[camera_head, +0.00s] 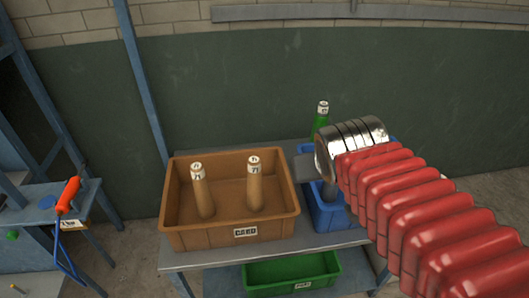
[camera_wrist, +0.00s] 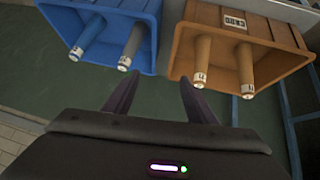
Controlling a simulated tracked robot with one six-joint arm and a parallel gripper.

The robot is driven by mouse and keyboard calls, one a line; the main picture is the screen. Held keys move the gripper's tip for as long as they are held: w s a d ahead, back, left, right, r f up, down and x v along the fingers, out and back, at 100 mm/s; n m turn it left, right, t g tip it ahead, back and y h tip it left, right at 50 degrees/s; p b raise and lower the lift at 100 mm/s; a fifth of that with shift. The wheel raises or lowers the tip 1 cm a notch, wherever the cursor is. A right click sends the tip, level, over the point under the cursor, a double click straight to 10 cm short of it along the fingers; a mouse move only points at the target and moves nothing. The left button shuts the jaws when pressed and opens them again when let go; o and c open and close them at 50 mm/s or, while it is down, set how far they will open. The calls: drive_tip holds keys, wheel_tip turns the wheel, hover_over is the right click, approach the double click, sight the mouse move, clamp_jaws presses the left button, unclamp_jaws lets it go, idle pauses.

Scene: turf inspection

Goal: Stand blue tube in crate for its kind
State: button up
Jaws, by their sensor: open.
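The blue tube (camera_wrist: 86,40) stands in the blue crate (camera_wrist: 60,20) in the wrist view, its white labelled end towards the camera. A grey tube (camera_wrist: 131,46) stands beside it in the same crate.
A brown crate (camera_head: 197,238) labelled CARD holds two upright cardboard tubes, left of the blue crate. A green tube (camera_head: 320,118) rises behind my wrist. A green crate (camera_head: 292,268) sits on the lower shelf. An orange-handled tool (camera_head: 68,195) is at the left bench.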

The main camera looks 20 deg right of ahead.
drive_tip(key=s+a+f+n+g+y, duration=0.1)
drive_tip(key=s+a+f+y, duration=0.1)
drive_tip(key=s+a, duration=0.5)
drive_tip(key=shift+s+a+f+g+y, duration=0.3)
drive_tip(key=shift+s+a+g, duration=0.1)
drive_tip(key=shift+a, duration=0.3)
